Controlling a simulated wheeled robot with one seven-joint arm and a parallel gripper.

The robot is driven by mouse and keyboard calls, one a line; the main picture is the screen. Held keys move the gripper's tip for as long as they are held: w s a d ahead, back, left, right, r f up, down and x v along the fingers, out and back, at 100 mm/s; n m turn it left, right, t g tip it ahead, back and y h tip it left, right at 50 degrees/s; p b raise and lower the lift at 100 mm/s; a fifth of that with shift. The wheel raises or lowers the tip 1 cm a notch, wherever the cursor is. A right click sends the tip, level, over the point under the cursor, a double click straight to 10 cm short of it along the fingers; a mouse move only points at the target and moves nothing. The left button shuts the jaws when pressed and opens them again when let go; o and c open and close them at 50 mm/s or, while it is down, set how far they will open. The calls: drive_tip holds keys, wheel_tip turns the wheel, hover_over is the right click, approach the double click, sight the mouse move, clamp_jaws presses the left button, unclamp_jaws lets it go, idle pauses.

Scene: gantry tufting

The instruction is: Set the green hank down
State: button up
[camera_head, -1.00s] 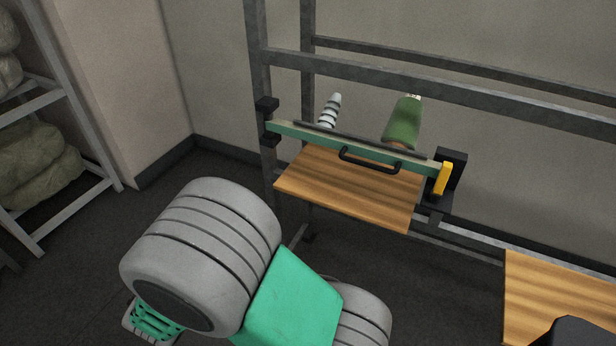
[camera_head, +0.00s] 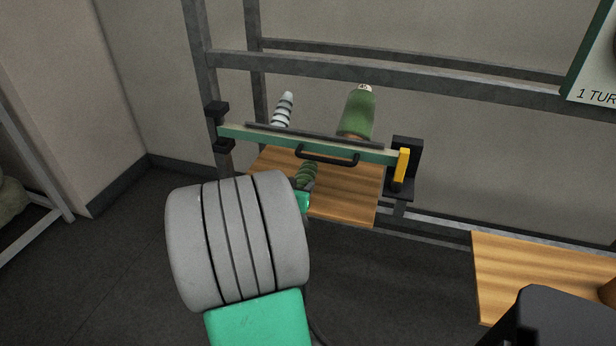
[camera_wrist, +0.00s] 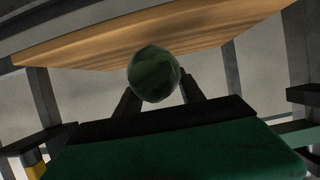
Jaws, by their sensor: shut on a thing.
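The green hank (camera_head: 306,174), dark green with lighter bands, is upright or slightly tilted in my gripper (camera_head: 308,187). In the head view it shows in front of the wooden board (camera_head: 345,190), below the green bar; I cannot tell whether it touches the board. In the wrist view the hank (camera_wrist: 153,74) is a round dark green end between the two dark fingers (camera_wrist: 157,92), with the board's wood (camera_wrist: 105,42) close beside it. My gripper is shut on the hank. My arm hides part of the gripper and the board's left front.
A green bar (camera_head: 260,138) with a black handle (camera_head: 327,156) and yellow latch (camera_head: 402,166) spans the board. Another wooden board (camera_head: 520,265) is at lower right. Grey frame rails (camera_head: 400,72) run behind.

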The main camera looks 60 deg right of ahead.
sight(307, 169)
drive_tip(key=d, duration=0.5)
drive_tip(key=w+d, duration=0.1)
drive_tip(key=d, duration=0.1)
drive_tip(key=shift+w+d+f, duration=0.1)
drive_tip(key=shift+d+f, duration=0.05)
drive_tip(key=shift+d, duration=0.15)
drive_tip(key=shift+f, duration=1.75)
drive_tip(key=o, duration=1.4)
drive_tip(key=shift+o, duration=0.2)
